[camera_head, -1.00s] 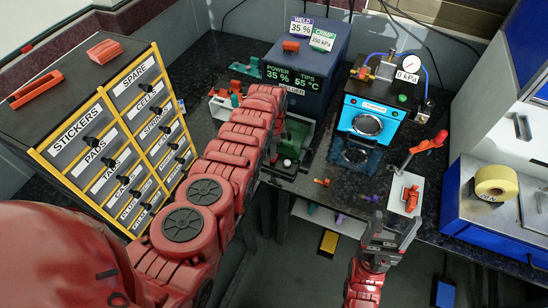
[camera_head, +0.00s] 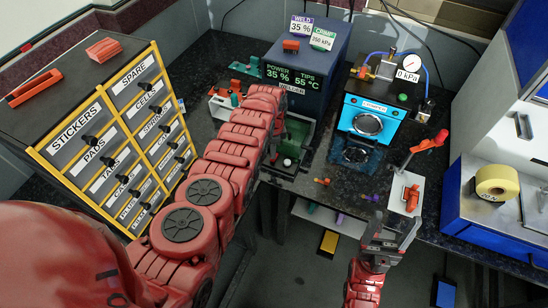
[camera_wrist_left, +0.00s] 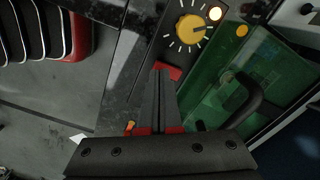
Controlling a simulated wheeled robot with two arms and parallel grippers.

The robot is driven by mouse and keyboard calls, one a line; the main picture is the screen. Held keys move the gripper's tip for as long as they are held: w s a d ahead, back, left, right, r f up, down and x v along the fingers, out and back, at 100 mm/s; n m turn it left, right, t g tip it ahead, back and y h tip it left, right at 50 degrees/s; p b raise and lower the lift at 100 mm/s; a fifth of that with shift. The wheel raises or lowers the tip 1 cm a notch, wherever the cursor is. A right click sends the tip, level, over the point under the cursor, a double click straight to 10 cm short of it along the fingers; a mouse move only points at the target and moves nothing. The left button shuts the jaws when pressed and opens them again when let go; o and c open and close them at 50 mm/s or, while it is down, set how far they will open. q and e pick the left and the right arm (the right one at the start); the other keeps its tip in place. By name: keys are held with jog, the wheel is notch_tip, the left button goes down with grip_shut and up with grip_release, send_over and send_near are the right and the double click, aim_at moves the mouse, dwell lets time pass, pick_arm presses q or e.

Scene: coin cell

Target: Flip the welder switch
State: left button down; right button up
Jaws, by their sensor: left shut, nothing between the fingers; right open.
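The welder (camera_head: 308,75) is a dark blue box at the back centre in the head view, with a lit display reading 35 % and 55 °C. In the left wrist view, my left gripper (camera_wrist_left: 162,72) is shut and empty, its tips over the welder's dark front panel. A red part (camera_wrist_left: 175,73), which looks like the switch, shows right beside the fingertips, partly hidden by them. I cannot tell whether they touch. My left arm hides this spot in the head view. My right gripper (camera_head: 389,229) is open and empty near the bench's front edge.
A yellow dial (camera_wrist_left: 190,29) and a lit lamp (camera_wrist_left: 215,13) are beside the red part. A green clear cover (camera_wrist_left: 222,85) with a black handle is to the right. A drawer cabinet (camera_head: 70,93) stands left, a blue machine (camera_head: 367,115) right of the welder.

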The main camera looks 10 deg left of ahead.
pick_arm(q)
jog(key=shift+f+b, duration=0.7)
jog(key=shift+f, duration=0.1)
jog(key=shift+r, duration=0.1)
notch_tip(320, 180, up, 7)
jog(key=p, duration=0.7)
dwell(0.4)
